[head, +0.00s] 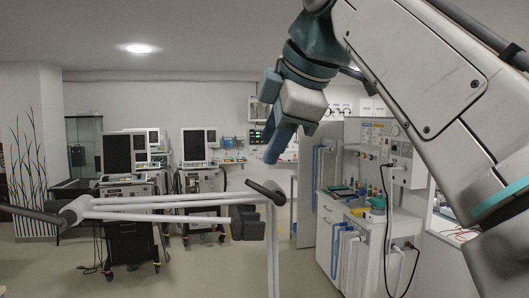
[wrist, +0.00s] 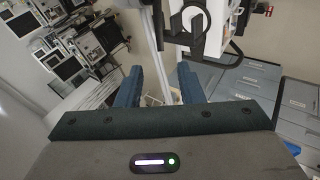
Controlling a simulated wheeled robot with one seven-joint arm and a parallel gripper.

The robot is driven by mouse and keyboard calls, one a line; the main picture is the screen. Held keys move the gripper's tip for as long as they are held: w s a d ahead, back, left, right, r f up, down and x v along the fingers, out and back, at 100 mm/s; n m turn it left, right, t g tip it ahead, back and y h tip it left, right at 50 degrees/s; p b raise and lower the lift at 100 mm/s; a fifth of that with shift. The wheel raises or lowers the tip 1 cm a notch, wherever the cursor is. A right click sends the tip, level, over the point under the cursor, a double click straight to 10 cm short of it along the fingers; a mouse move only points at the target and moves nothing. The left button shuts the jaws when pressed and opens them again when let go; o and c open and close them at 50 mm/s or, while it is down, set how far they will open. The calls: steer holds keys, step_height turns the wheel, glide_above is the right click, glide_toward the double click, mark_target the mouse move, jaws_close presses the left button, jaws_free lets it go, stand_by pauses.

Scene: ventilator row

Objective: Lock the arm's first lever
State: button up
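A white jointed arm (head: 175,202) made of thin parallel tubes stretches across the head view on a white upright. It has a black lever (head: 38,214) at its left end and another black lever (head: 266,191) at its right end. I cannot tell which is the first, or whether either is locked. My gripper (head: 273,138) hangs above the right part of the arm, apart from both levers. In the wrist view its two blue fingers are spread with nothing held between them (wrist: 160,78). A white tube and a black looped fitting (wrist: 187,32) show beyond the fingers.
Ventilators on carts (head: 200,180) stand at the back. A white equipment station (head: 375,200) with hoses stands at right. Floor at front left is clear.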

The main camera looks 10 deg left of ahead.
mark_target(258, 187)
steer(key=shift+s+d+r, duration=0.15)
steer(key=shift+s+r, duration=0.05)
steer(key=shift+r, duration=0.1)
jaws_close()
steer(key=s+d+f+m+y, duration=0.15)
steer(key=d+m, duration=0.25)
steer(key=m, duration=1)
steer(key=s+d+r+m+y, duration=0.1)
steer(key=s+d+m+y, duration=0.2)
steer(key=m, duration=1.2)
steer(key=shift+t+h, duration=0.25)
steer(key=shift+t, duration=0.05)
steer(key=x, duration=0.4)
steer(key=w+x, duration=0.1)
steer(key=x, duration=0.4)
steer(key=d+x, duration=0.1)
steer(key=x, duration=0.4)
steer(key=shift+w+a+r, duration=0.1)
steer(key=shift+w+r, duration=0.1)
steer(key=shift+w, duration=0.1)
